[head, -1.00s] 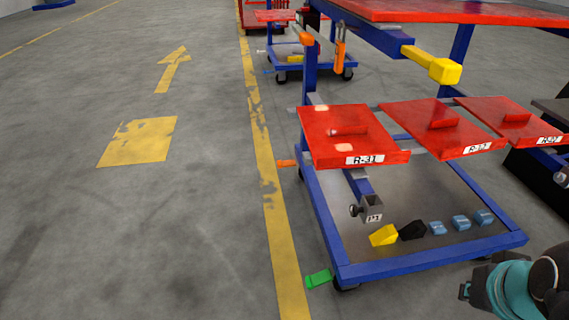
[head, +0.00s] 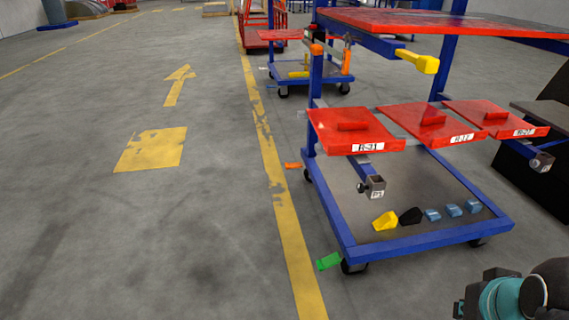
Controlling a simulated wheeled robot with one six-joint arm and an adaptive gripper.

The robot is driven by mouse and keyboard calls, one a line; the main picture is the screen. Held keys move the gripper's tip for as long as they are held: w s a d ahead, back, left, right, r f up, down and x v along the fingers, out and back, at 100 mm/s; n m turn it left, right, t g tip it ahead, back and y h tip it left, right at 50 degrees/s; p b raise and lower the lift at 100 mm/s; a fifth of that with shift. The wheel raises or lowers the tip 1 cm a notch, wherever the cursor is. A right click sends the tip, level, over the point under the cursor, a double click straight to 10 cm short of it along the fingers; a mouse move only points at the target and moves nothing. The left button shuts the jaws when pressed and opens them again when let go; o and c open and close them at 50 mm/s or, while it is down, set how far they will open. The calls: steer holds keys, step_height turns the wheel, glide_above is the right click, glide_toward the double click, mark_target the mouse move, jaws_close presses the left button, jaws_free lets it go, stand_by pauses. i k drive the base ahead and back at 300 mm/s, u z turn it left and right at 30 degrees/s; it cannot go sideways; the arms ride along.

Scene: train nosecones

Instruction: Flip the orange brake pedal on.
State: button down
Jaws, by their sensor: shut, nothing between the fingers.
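The orange brake pedal (head: 293,166) is a small tab that sticks out to the left at the rear left wheel of the near blue trolley (head: 385,245). It is small and distant, so its tilt cannot be told. A green pedal (head: 328,261) sticks out at the trolley's front left wheel and slants downward. My gripper (head: 461,308) is at the bottom right corner, partly cut off by the frame. It is shut and empty, in front of the trolley and well apart from both pedals.
Red panels (head: 355,131) overhang the trolley's lower deck, where yellow, black and blue blocks lie. A square bar end (head: 375,185) and a yellow-tipped bar (head: 420,62) stick out. Another trolley (head: 310,75) stands behind. The floor left of the yellow line (head: 285,215) is clear.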

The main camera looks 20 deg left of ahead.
mark_target(288, 166)
steer(key=u, duration=0.6)
steer(key=i, duration=0.65)
steer(key=u, duration=1.25)
steer(key=i, duration=2.5)
steer(key=z, duration=1.35)
steer(key=i, duration=0.25)
steer(key=z, duration=0.15)
